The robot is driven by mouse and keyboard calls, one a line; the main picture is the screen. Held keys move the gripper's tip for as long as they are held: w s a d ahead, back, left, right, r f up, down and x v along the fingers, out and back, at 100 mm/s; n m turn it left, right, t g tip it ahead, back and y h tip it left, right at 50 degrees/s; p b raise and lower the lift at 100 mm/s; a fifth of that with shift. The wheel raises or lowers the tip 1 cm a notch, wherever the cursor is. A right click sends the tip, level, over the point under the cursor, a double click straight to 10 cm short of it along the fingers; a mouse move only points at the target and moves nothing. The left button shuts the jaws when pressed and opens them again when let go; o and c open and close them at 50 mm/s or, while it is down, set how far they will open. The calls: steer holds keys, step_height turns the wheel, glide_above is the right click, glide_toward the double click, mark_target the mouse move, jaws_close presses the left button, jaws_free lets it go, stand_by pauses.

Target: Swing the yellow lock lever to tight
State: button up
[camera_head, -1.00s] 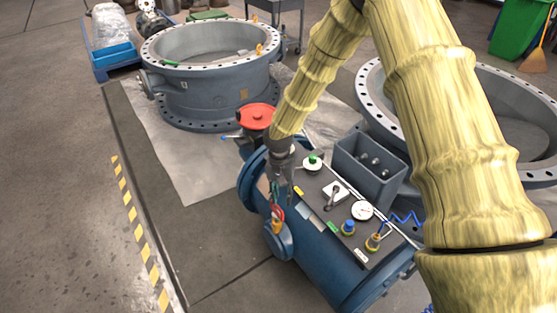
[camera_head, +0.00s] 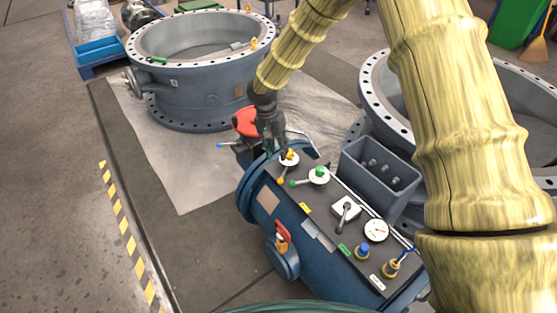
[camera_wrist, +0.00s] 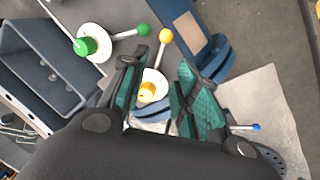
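The yellow lock lever (camera_head: 289,157) is at the far left end of the dark panel. It has a yellow hub on a white disc and a short arm with a yellow ball toward the panel's left edge. In the wrist view the yellow hub (camera_wrist: 147,91) shows between the fingers, and the ball end lies beyond them. My gripper (camera_head: 277,150) is just above and beside the lever. In the wrist view my gripper (camera_wrist: 160,85) is open, with teal pads on both sides of the hub. I cannot tell whether a finger touches it.
A green lever (camera_head: 319,175) stands close by on the panel. Farther along are a grey lever (camera_head: 345,208), a gauge (camera_head: 376,230) and a blue knob (camera_head: 362,250). A grey open box (camera_head: 378,170) stands behind.

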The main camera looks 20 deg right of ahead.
mark_target(285, 171)
steer(key=f, duration=0.3)
steer(key=d+f, duration=0.1)
steer(key=f, duration=0.6)
steer(key=shift+s+d+f, duration=0.15)
steer(key=shift+s+d, duration=0.05)
steer(key=shift+d, duration=0.1)
jaws_close()
